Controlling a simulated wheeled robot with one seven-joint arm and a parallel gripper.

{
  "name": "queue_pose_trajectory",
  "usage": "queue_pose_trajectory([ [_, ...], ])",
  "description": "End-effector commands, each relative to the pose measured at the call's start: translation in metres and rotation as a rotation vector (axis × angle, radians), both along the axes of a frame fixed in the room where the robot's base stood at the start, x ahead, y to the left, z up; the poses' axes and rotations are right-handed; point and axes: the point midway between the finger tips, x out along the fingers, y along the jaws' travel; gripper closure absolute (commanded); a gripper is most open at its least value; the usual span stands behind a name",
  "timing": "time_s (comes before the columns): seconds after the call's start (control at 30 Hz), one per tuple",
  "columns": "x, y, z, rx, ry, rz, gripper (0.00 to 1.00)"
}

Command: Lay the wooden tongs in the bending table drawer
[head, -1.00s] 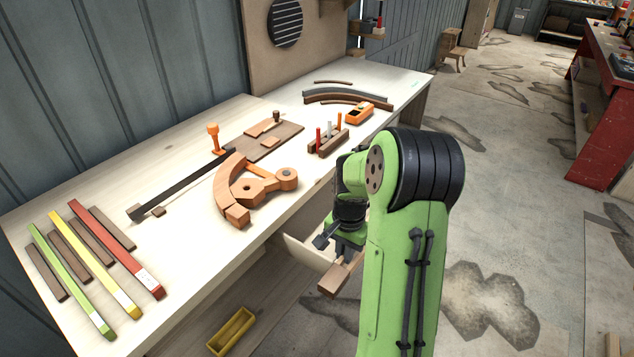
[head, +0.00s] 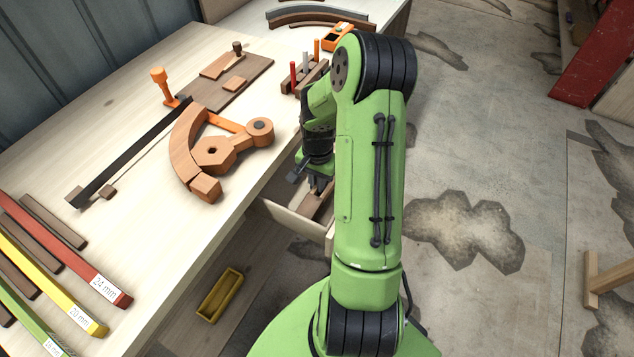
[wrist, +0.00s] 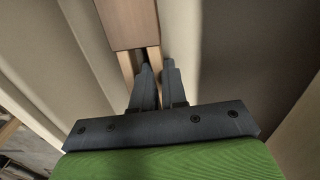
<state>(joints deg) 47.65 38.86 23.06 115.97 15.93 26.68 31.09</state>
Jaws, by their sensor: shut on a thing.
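My gripper (wrist: 157,78) is shut on the wooden tongs (wrist: 128,22), which reach away from the fingertips as a brown block with paler strips. In the head view my gripper (head: 319,188) points down at the open drawer (head: 288,219) below the table's front edge, and part of the tongs (head: 313,207) shows beneath it. Pale drawer walls flank the tongs in the wrist view. My arm hides much of the drawer in the head view. I cannot tell whether the tongs touch the drawer floor.
The bending table (head: 130,215) holds an orange-brown curved form (head: 185,155), a black strap (head: 130,152) and colored strips (head: 60,240). A tool block (head: 305,78) stands near the edge above the drawer. A yellow tray (head: 220,295) lies below. Stained floor is open at right.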

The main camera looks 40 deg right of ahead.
Motion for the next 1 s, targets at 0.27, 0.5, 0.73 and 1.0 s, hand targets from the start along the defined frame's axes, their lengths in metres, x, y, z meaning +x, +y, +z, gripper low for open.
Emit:
queue_pose_trajectory([
  [0.27, 0.000, 0.000, -0.003, -0.001, -0.002, 0.000, 1.00],
  [0.5, 0.000, 0.000, -0.004, -0.002, -0.001, -0.001, 0.62],
  [0.73, 0.000, 0.000, -0.002, -0.002, -0.001, -0.001, 0.62],
  [1.0, 0.001, -0.001, 0.055, -0.005, -0.005, -0.001, 0.62],
])
